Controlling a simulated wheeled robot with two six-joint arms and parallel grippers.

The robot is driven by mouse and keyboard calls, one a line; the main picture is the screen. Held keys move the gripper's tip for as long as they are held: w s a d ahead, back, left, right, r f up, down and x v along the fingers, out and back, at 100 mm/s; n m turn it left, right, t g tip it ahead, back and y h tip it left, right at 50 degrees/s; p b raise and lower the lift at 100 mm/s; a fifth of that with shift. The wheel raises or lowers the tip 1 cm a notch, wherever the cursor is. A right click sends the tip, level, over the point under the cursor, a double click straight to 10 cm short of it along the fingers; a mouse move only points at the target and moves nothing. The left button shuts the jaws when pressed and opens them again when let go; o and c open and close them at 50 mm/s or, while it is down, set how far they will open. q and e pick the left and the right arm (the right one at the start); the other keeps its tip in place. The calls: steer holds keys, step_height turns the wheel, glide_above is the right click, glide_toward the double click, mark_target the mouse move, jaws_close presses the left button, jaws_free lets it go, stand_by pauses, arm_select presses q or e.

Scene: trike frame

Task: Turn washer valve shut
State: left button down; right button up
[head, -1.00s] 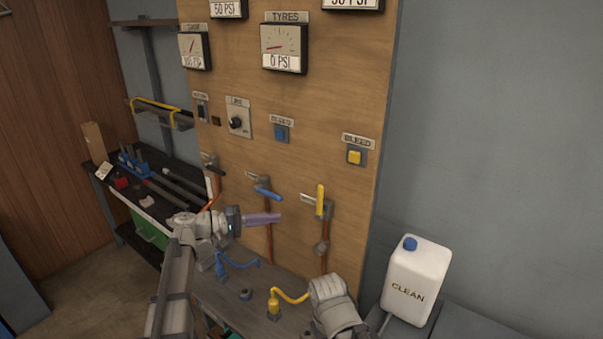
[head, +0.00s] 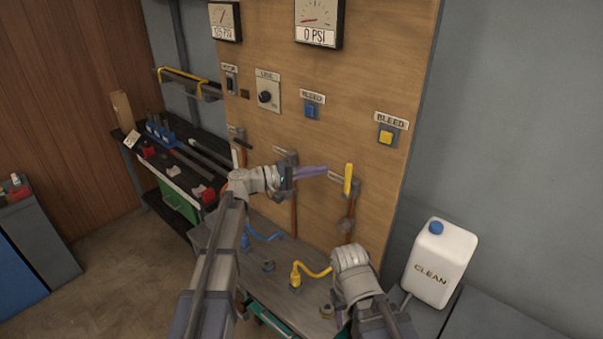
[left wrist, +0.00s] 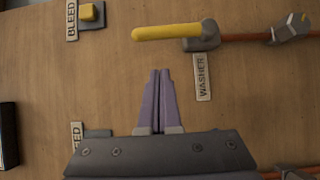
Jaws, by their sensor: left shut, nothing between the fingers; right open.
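The washer valve has a yellow lever (head: 348,180) on the wooden panel. The lever points straight up, in line with its copper pipe. In the left wrist view, the yellow lever (left wrist: 165,32) lies across the top beside the WASHER label (left wrist: 203,77). My left gripper (head: 326,169) is shut and empty, its purple fingers just left of the lever in the head view. In the left wrist view, the fingertips (left wrist: 158,72) are apart from the lever in the picture. My right gripper (head: 352,262) is low in front of the panel; its fingers are mostly hidden.
Yellow (head: 386,137) and blue (head: 311,110) BLEED buttons sit above the valves. A bench with a yellow hose (head: 312,272) lies below. A white CLEAN jug (head: 440,262) stands at right.

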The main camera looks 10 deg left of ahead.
mark_target(347, 181)
arm_select(q)
steer(key=shift+s+d, duration=0.2)
steer(key=shift+d, duration=0.5)
steer(key=shift+s+d, duration=0.25)
steer(key=shift+d, duration=0.4)
steer(key=shift+s+d, duration=0.2)
steer(key=shift+d, duration=0.5)
steer(key=shift+r, duration=0.1)
